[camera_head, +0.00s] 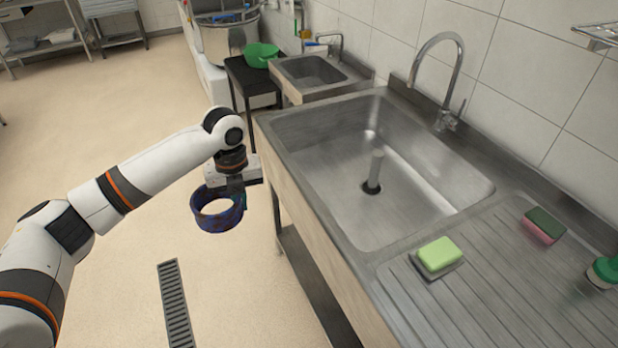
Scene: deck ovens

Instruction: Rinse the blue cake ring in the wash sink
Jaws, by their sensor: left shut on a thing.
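The blue cake ring (218,222) hangs from my left gripper (236,188), which is shut on its rim. Dark marks show on the ring's wall. The ring is over the floor, left of the sink's front edge and outside the basin. The wash sink (330,190) is a large steel basin at the centre, with a standpipe (375,172) upright in its drain. A curved tap (447,85) stands at its back edge. No water stream shows. My right gripper is out of view.
A small sink (310,70) and a black stand with a green bowl (262,54) are behind. Floor at left is clear around a drain grate (173,305).

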